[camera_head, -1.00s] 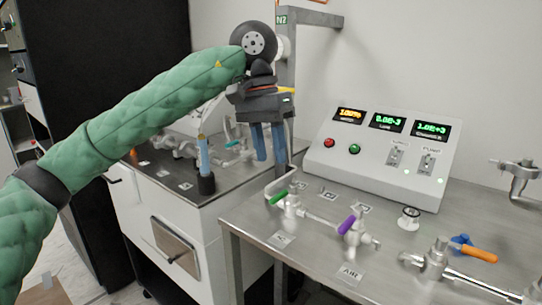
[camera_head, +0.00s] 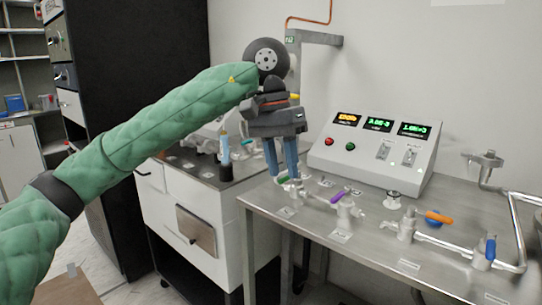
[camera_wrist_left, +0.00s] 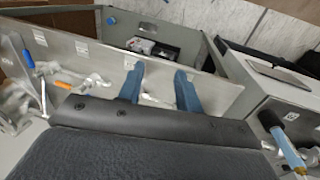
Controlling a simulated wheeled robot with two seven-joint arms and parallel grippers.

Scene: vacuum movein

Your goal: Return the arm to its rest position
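My left gripper (camera_head: 281,175) is at the end of the green-sleeved arm, which comes in from the left. Its two blue fingers point down and stand apart, with nothing held between them. I cannot tell how far the fingertips are from the valve. My right gripper is not in view.
The steel bench (camera_head: 384,258) carries piping, a purple-handled valve (camera_head: 340,196), an orange-handled valve (camera_head: 438,216) and a control box (camera_head: 372,153) with lit displays. A white drawer cabinet (camera_head: 168,201) stands left of it, with a blue-and-white tube (camera_head: 225,149) on top. A grey post rises behind the gripper.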

